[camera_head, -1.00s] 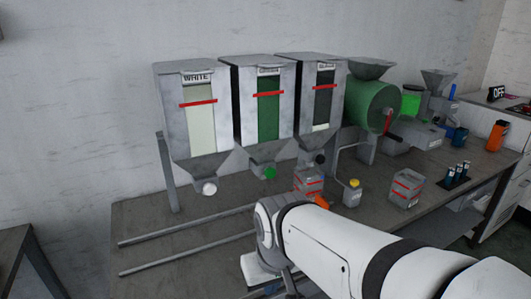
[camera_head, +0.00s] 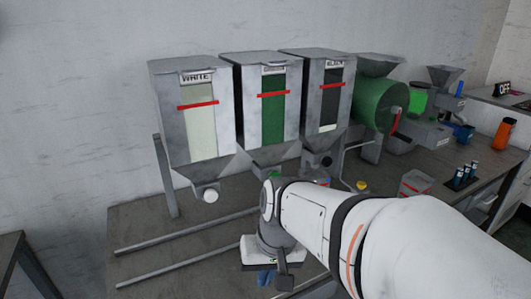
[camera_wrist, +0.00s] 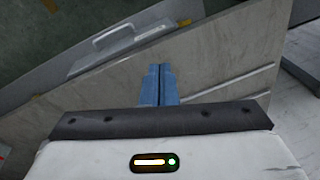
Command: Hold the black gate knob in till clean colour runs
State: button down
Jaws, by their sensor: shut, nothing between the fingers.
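The black gate knob (camera_head: 327,161) sits at the outlet under the hopper labelled black (camera_head: 326,100), the right one of three. That hopper's window is dark, with a red band across it. Below the knob, a clear container (camera_head: 318,182) is mostly hidden behind my arm. My gripper (camera_head: 265,279) is low, in front of the bench and well to the left of and below the knob. In the wrist view its blue fingers (camera_wrist: 159,80) are together and empty, with the grey bench surface beyond them. The knob is not in the wrist view.
A white-knobbed hopper (camera_head: 190,130) and a green-windowed hopper (camera_head: 268,110) stand to the left. Right are a green drum machine (camera_head: 372,103), a yellow-capped bottle (camera_head: 362,186), a red-banded clear container (camera_head: 415,184) and an orange bottle (camera_head: 503,134). Two rails cross the bench's left part.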

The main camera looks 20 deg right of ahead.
aim_at(328, 163)
jog(key=w+d+r+m+t+y+p, duration=0.15)
jog(key=w+d+m+t+y, duration=0.55)
jog(key=w+m, duration=0.75)
jog(key=d+f+m+t+h+p, duration=0.1)
jog(key=d+m+t+h, duration=0.5)
jog(key=d+m, duration=1.2)
jog(key=s+d+t+p, duration=0.1)
jog(key=d+t, duration=0.2)
jog(key=d, duration=0.9)
jog(key=shift+t+h, duration=0.3)
jog(key=shift+h, duration=0.1)
jog(key=shift+w, duration=0.15)
jog(key=w+p, duration=0.1)
jog(key=w, duration=0.3)
jog(key=w+a+p, duration=0.1)
jog(key=w, duration=0.3)
jog(key=w+p, duration=0.1)
jog(key=w, duration=0.4)
jog(key=shift+w+a+p, duration=0.1)
jog(key=shift+a+p, duration=0.05)
jog(key=shift+p, duration=0.2)
jog(key=shift+w, duration=0.3)
